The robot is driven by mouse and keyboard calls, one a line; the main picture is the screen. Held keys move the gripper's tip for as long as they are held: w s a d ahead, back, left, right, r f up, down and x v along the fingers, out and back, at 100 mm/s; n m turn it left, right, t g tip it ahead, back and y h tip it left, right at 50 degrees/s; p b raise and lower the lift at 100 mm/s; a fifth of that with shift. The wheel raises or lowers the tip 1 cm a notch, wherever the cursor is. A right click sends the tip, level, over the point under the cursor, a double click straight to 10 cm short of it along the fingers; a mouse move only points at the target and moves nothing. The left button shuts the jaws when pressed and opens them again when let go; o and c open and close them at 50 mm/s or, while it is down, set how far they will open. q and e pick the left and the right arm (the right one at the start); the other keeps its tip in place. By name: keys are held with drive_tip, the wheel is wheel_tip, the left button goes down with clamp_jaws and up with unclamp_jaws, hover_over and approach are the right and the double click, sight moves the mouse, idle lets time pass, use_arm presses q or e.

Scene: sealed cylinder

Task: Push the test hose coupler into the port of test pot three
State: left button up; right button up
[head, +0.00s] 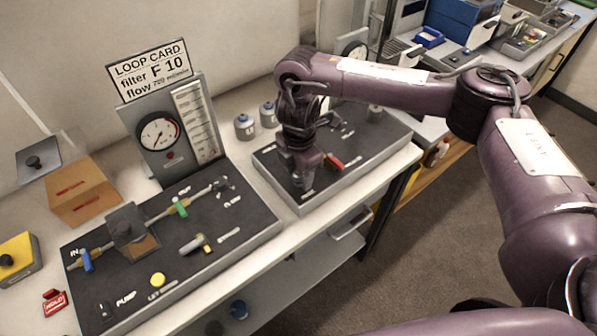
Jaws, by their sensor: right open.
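My right gripper (304,182) points down over the left part of the right-hand dark panel (369,150). It is open, and its fingertips are close to the panel; what lies between them is too small and dark to tell. Two small grey pots (244,127) (268,114) with labels stand behind that panel's left end. I cannot read which one is test pot three. I cannot make out the hose coupler or a port; the gripper and wrist hide part of the panel. My left gripper is out of view.
A red-handled part (333,162) lies just right of the gripper. The left panel (220,243) carries valves and a yellow button (158,279). A gauge stand (170,130) with a loop card (150,67) rises behind it. An orange box (82,190) stands at left.

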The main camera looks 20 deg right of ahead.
clamp_jaws()
drive_tip(key=shift+r+p, duration=3.05)
